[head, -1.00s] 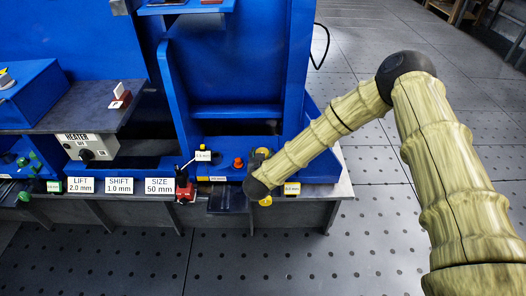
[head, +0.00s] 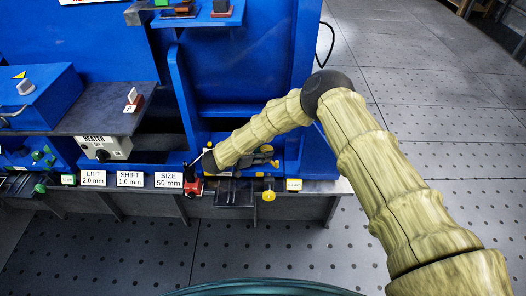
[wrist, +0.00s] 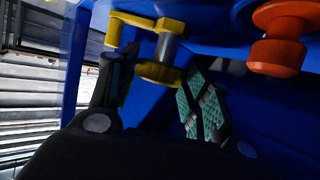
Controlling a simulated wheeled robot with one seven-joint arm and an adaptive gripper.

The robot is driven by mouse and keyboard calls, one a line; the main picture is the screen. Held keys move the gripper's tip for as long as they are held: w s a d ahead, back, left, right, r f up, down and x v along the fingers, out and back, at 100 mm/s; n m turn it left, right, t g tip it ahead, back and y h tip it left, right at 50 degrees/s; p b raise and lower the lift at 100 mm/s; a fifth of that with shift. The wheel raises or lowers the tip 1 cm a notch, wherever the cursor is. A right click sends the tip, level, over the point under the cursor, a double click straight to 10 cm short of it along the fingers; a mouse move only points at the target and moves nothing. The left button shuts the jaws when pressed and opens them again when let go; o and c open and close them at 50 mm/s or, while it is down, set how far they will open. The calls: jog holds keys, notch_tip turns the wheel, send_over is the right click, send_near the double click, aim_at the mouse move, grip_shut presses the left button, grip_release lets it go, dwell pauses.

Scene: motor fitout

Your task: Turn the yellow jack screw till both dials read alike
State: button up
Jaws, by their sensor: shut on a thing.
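My gripper (head: 268,158) points rightward over the blue fixture on the bench. In the wrist view, its fingers (wrist: 160,92) stand on either side of a yellow knurled knob (wrist: 160,72) on a grey shaft under a yellow arm, which looks like the jack screw. The jaws are shut on this knob, though the contact is partly hidden. Another yellow knob (head: 268,195) hangs at the bench's front edge. I cannot make out a second dial.
An orange-red knob (wrist: 275,55) is close beside the jaws. A red lever block (head: 193,187) stands left of my wrist, by the SIZE 50 mm card (head: 168,180). Blue uprights rise behind. The floor in front is clear.

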aim_at(262, 151)
jog(key=shift+w+m+g+h, duration=0.15)
jog(key=shift+m+g+h, duration=0.35)
jog(key=shift+m+g, duration=0.3)
jog(key=shift+a, duration=0.1)
jog(key=o, duration=0.7)
jog(key=shift+f, duration=0.1)
jog(key=shift+o, duration=0.2)
notch_tip(262, 151, up, 10)
jog(key=shift+r, duration=0.1)
